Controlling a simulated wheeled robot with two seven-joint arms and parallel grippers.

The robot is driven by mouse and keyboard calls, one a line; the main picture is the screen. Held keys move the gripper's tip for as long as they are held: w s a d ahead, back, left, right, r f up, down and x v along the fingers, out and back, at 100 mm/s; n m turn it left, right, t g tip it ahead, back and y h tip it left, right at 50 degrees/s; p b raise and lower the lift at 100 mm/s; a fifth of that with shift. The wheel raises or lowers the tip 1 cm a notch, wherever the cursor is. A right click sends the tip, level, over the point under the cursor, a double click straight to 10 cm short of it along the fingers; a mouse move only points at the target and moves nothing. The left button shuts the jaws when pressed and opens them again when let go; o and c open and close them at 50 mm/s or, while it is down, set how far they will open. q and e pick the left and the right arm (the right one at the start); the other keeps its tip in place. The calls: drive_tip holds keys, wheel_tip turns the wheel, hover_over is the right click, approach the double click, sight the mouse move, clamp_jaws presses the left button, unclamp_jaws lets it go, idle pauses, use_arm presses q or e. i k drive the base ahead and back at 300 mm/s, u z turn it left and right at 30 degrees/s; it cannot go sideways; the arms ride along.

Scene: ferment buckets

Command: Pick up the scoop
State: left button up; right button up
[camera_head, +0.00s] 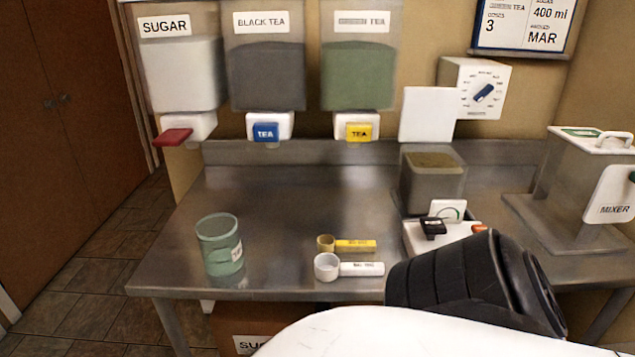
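Two scoops lie side by side on the metal table (270,205), near its front edge. The nearer one is a white scoop (362,269) with a round white cup at its left end and a handle pointing right. Just behind it lies a yellow scoop (356,246) with a smaller tan cup at its left end. Both handles carry small print too blurred to read. A black part of my own arm is just right of the scoops, apart from the white handle in the picture. Neither of my grippers shows.
A green translucent cup (220,246) stands left. Sugar (180,75), black tea (266,75) and green-filled tea (359,75) dispensers hang behind. A grey container (432,190) stands on a scale (425,240) at right; the mixer (580,195) is farther right. The table's middle is clear.

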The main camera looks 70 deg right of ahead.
sight(327, 267)
drive_tip(key=i, duration=1)
drive_tip(key=z, duration=2.6)
